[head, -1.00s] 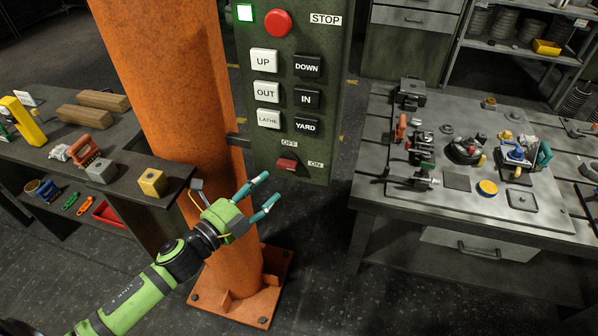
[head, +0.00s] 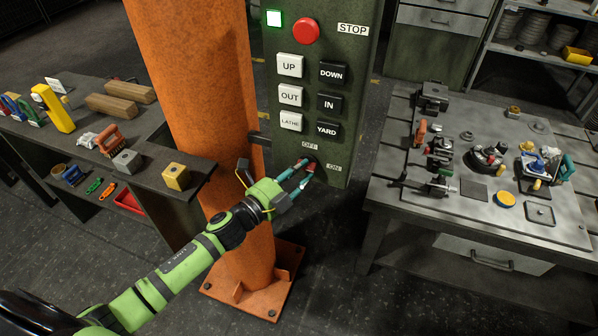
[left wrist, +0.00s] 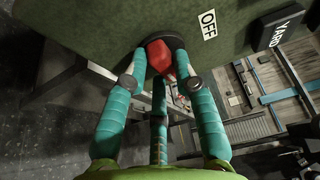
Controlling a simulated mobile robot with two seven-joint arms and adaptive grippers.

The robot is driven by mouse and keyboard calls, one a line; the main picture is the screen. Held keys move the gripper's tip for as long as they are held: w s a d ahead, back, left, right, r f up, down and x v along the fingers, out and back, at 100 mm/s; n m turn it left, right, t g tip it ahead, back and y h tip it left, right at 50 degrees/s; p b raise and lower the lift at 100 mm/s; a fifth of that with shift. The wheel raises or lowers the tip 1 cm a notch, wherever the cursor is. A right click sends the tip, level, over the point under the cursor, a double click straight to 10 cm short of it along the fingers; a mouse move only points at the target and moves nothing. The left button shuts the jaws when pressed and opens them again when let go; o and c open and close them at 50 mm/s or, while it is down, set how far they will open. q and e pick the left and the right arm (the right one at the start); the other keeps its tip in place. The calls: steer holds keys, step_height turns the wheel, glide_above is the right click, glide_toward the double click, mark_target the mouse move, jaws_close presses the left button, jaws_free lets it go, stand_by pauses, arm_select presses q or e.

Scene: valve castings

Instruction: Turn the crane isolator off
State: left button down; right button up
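The crane isolator is a red knob (left wrist: 159,57) on a dark round base, low on the green control panel (head: 281,75). In the head view an OFF label (head: 310,146) is above the knob and an ON label (head: 334,168) to its right. My left gripper (head: 309,166) is at the knob, its teal fingers closed in on both sides of it; in the left wrist view they converge on the red grip, with a third finger below. The fingers largely hide the knob in the head view, so I cannot tell its setting. My right gripper is not in view.
A lit green lamp (head: 274,18), a red stop button (head: 306,31) and white and black push buttons sit above the knob. An orange column (head: 195,90) stands left of the panel. A cluttered bench (head: 110,155) is at left, a metal worktable (head: 480,212) at right.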

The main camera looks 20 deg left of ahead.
arm_select(q)
steer(key=shift+f, duration=0.1)
steer(key=n+t+b, duration=0.1)
steer(key=n+b, duration=0.1)
steer(key=n, duration=0.1)
steer(key=n+t+b, duration=0.1)
steer(key=n+b, duration=0.2)
steer(key=n, duration=0.1)
steer(key=n+t+y+b, duration=0.1)
steer(key=n+t+b, duration=0.1)
steer(key=n+b, duration=0.1)
steer(key=shift+d+f, duration=0.35)
steer(key=n+y, duration=0.2)
steer(key=n, duration=0.2)
steer(key=n+t+y+b, duration=0.1)
steer(key=n, duration=0.3)
steer(key=n+t+y, duration=0.1)
steer(key=n+y, duration=0.1)
steer(key=n, duration=0.2)
steer(key=shift+d+r+y+b, duration=0.1)
steer(key=shift+d+y+b, duration=0.2)
steer(key=shift+d+b, duration=0.1)
steer(key=shift+n, duration=0.4)
steer(key=c, duration=1)
jaws_free()
